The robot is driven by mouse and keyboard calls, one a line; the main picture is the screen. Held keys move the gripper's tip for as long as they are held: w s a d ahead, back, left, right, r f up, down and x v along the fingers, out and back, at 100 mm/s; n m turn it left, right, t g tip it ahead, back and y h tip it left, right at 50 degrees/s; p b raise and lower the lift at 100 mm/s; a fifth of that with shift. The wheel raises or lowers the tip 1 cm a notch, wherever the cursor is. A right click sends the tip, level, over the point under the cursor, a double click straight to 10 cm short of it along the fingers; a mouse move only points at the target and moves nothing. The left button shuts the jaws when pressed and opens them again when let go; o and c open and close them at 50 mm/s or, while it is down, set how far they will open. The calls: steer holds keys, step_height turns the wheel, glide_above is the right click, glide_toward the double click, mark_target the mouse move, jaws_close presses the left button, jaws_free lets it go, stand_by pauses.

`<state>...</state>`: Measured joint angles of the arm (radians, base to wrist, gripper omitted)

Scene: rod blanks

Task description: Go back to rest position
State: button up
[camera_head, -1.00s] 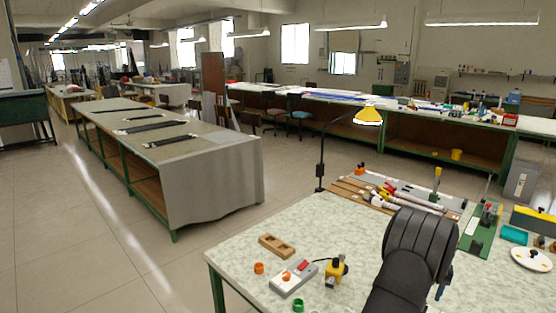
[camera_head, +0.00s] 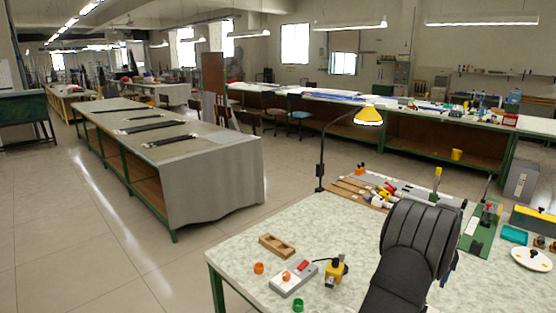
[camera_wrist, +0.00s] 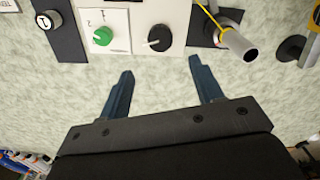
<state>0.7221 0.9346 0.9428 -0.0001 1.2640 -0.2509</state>
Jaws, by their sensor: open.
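My gripper (camera_wrist: 158,80) shows in the wrist view with two blue fingers spread apart. It is open and nothing is between the fingers. Below it is the bare speckled worktop (camera_wrist: 70,90). In the head view my dark arm stands over the right part of the worktop (camera_head: 240,248) and hides the gripper.
In the wrist view a white panel with a green knob (camera_wrist: 103,36) and a black knob (camera_wrist: 160,38) lies beyond the fingertips, beside a grey tube (camera_wrist: 238,45). In the head view a wooden block (camera_head: 277,245), a grey box (camera_head: 293,279) and a yellow device (camera_head: 335,270) stand left of my arm.

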step_height(320, 180, down, 10)
steer(key=shift+f, duration=0.25)
steer(key=m, duration=0.3)
steer(key=shift+r+m, duration=0.1)
steer(key=shift+m, duration=0.3)
steer(key=m, duration=0.4)
steer(key=shift+m, duration=0.4)
steer(key=m, duration=0.4)
steer(key=shift+m, duration=2.3)
